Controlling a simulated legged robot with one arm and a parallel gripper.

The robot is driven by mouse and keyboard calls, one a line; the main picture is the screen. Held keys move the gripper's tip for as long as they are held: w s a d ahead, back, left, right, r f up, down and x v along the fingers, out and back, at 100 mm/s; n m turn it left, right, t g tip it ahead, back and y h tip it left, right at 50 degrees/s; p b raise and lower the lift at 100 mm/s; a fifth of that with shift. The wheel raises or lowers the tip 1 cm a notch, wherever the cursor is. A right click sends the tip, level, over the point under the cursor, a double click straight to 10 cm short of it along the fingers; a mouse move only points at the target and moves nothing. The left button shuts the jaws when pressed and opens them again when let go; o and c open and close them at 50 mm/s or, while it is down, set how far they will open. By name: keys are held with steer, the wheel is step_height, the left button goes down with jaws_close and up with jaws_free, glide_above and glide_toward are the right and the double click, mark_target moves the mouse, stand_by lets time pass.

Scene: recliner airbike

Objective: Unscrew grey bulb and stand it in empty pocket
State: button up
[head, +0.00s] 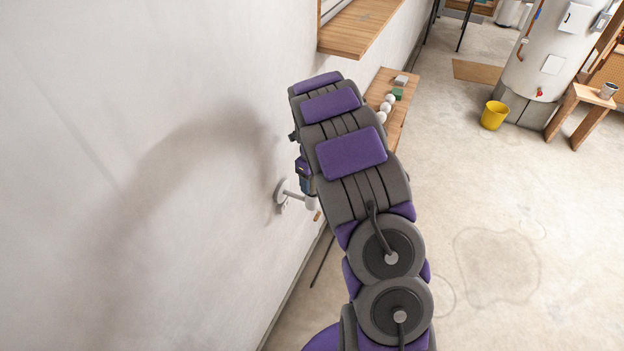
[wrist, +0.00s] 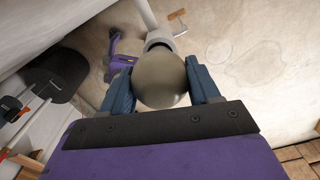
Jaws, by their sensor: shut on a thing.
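The grey bulb (wrist: 160,82) is a round globe in the middle of the wrist view. My gripper (wrist: 161,76) is shut on it, one blue finger on each side. The bulb's neck end points at the pale socket of a lamp arm (wrist: 146,14). The bulb hides the join, so I cannot tell whether it is still threaded in. In the head view my arm covers the bulb and most of the gripper, beside the round white wall mount (head: 281,192). Several pale bulbs (head: 386,106) stand in a row on the wooden bench (head: 397,126); no empty pocket can be made out.
The wall (head: 150,120) is close on the left, with a wooden ledge (head: 352,32) jutting out above. A green block (head: 397,93) and a grey item (head: 401,79) lie on the bench. A yellow bucket (head: 494,115) stands farther right. Open floor lies right of my arm.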

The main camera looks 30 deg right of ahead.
steer(key=shift+c, duration=0.7)
steer(key=n, duration=0.6)
steer(key=shift+b, duration=0.4)
steer(key=shift+r, duration=0.7)
steer(key=shift+r+p, duration=0.45)
steer(key=shift+r, duration=0.5)
